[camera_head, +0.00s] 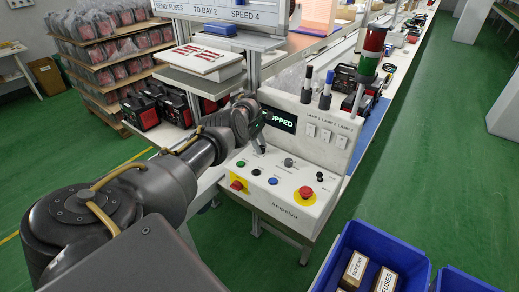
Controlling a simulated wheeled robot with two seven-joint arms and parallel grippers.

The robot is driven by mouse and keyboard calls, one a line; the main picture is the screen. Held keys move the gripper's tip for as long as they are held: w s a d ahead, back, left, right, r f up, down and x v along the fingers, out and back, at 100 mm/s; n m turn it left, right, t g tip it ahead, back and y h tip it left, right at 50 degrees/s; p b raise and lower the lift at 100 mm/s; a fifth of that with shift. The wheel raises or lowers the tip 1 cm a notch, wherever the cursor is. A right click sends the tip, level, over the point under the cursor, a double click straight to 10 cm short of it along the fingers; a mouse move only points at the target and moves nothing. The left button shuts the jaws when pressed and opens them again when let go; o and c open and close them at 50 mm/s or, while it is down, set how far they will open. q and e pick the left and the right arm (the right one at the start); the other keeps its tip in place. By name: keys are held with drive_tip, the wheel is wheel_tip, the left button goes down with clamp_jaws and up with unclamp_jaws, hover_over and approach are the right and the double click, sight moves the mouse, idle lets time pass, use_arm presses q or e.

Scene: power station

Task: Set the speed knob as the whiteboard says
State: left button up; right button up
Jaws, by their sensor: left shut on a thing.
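The whiteboard (220,25) at the top edge reads "SEND FUSES", "TO BAY 2" and "SPEED 4"; its top is cut off. The white control panel (282,188) stands at the middle, with a dark display (281,121) whose visible letters read "OPPED". My left gripper (260,148) reaches in from the left to the back left of the panel's sloped face. It is shut on the speed knob, which its fingers mostly hide, so I cannot read the setting. My right gripper is out of view.
The panel also holds a grey knob (289,162), green and blue buttons and a red emergency button (306,192). A red-and-green signal tower (370,55) rises behind it. A blue bin (350,240) with labelled boxes stands at lower right. Green floor is clear at right.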

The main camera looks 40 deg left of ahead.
use_arm(q)
drive_tip(key=shift+m+g+b, duration=0.4)
drive_tip(key=shift+m+b, duration=0.4)
drive_tip(key=shift+b, duration=0.05)
drive_tip(key=o, duration=1)
drive_tip(key=shift+c, duration=0.2)
